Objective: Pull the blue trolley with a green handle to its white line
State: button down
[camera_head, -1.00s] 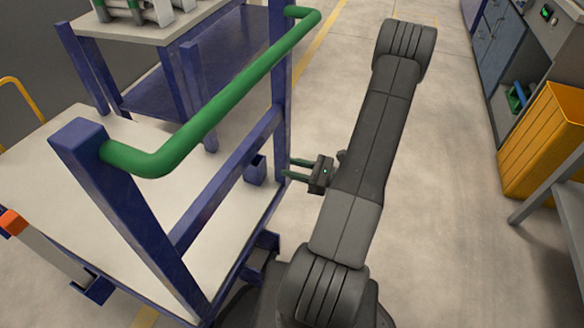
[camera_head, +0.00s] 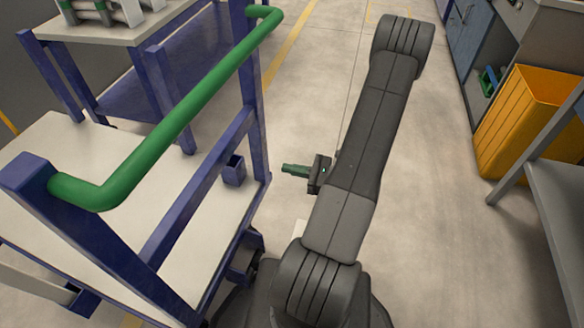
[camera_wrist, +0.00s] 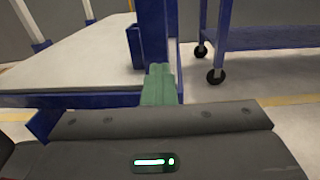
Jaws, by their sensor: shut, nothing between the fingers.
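The blue trolley (camera_head: 163,245) with a green handle (camera_head: 160,140) stands at the left in the head view, its pale deck (camera_head: 90,165) low behind the handle frame. My gripper (camera_head: 283,168) is to the right of the trolley, apart from the handle and below its height. Its fingers are together and hold nothing. In the wrist view my gripper (camera_wrist: 159,72) points toward the trolley's deck (camera_wrist: 85,62) and a blue upright post (camera_wrist: 153,30).
A blue table (camera_head: 100,30) with metal pipes on top stands behind the trolley. A yellow-orange bin (camera_head: 520,120) and a grey bench (camera_head: 560,200) are at the right. A yellow floor line (camera_head: 290,45) runs at the back. The floor between is clear.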

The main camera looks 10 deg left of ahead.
jog(key=c, duration=1.7)
grip_release()
jog(key=s+d+p, duration=0.1)
jog(key=d+p, duration=0.1)
jog(key=d, duration=1.1)
jog(key=shift+s+d+p, duration=0.2)
jog(key=shift+d+p, duration=0.2)
